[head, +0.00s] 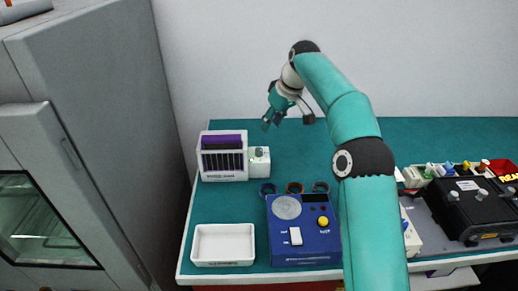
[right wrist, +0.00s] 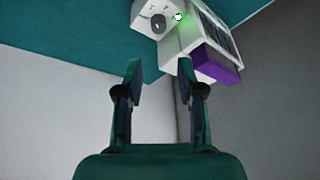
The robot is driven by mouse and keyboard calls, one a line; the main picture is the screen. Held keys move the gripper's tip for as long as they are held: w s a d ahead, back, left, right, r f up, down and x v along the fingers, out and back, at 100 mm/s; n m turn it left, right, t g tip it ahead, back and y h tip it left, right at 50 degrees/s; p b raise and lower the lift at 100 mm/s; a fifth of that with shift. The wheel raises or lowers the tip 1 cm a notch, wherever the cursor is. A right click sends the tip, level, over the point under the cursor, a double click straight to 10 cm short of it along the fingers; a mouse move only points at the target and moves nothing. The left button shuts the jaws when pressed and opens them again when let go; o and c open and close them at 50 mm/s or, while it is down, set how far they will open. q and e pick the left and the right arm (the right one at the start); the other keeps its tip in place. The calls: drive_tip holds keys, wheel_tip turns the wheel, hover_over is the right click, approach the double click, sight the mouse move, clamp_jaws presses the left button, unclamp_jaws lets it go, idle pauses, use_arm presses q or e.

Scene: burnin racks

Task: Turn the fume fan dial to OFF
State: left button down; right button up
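The fume fan (head: 222,175) is a white box with a dark slatted front and a purple top piece, at the back left of the bench. A small white control box (head: 259,161) joins its right side. In the right wrist view, the grey round dial (right wrist: 158,22) sits on its white face beside a lit green lamp (right wrist: 178,16). The dial's marks are too small to read. My right gripper (head: 269,119) is raised behind and above the control box, apart from it. In its wrist view the gripper (right wrist: 160,77) is open and empty. My left gripper is out of view.
A blue device (head: 285,247) with a yellow knob, several small rings (head: 294,187) and a white tray (head: 223,262) stand in front of the fan. Black equipment (head: 470,205) fills the right. A grey cabinet (head: 100,90) stands left. The green bench top (head: 240,127) behind the fan is clear.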

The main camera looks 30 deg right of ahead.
sight(259, 149)
drive_tip(key=x, duration=1.3)
drive_tip(key=shift+d+f, duration=0.15)
drive_tip(key=shift+f, duration=0.2)
clamp_jaws()
